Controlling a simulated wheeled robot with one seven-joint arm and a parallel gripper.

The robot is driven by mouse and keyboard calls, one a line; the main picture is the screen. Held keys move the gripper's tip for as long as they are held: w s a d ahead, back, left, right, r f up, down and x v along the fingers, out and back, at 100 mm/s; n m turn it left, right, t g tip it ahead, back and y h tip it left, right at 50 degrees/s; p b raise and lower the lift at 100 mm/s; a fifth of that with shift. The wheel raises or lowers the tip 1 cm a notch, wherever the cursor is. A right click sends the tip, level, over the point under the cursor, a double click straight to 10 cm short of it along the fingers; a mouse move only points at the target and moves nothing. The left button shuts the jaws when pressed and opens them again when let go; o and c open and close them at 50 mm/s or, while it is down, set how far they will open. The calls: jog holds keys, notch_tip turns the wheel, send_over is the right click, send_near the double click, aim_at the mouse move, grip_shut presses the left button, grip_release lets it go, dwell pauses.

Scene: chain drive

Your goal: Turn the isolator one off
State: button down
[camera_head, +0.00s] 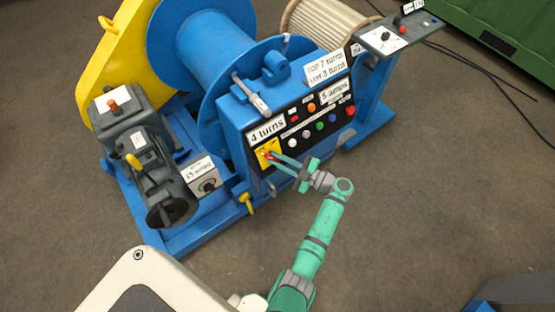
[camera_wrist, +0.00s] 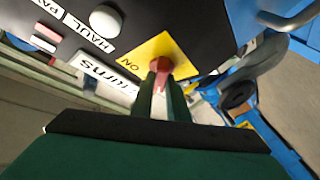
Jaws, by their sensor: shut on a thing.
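The isolator is a red knob on a yellow plate (camera_head: 266,147) at the lower left of the black control panel. In the wrist view the red knob (camera_wrist: 160,66) stands in front of the yellow plate (camera_wrist: 150,50), where the word ON can be read. My gripper (camera_head: 272,157) reaches the plate from the lower right. In the wrist view its green fingers (camera_wrist: 162,95) are shut on the red knob. The fingers hide part of the knob, and I cannot tell its exact turn angle.
The black panel (camera_head: 290,139) carries several coloured buttons and white labels beside the isolator. A blue winch drum (camera_head: 210,50), a grey motor (camera_head: 140,140) and a yellow guard (camera_head: 130,45) stand at the left. A yellow-handled lever (camera_head: 246,200) sits below.

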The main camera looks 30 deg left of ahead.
jog(key=shift+f, duration=0.1)
jog(key=c, duration=1.7)
grip_release()
jog(key=shift+d, duration=0.1)
jog(key=d, duration=1)
jog(key=shift+w+d, duration=0.3)
jog(key=shift+w, duration=0.1)
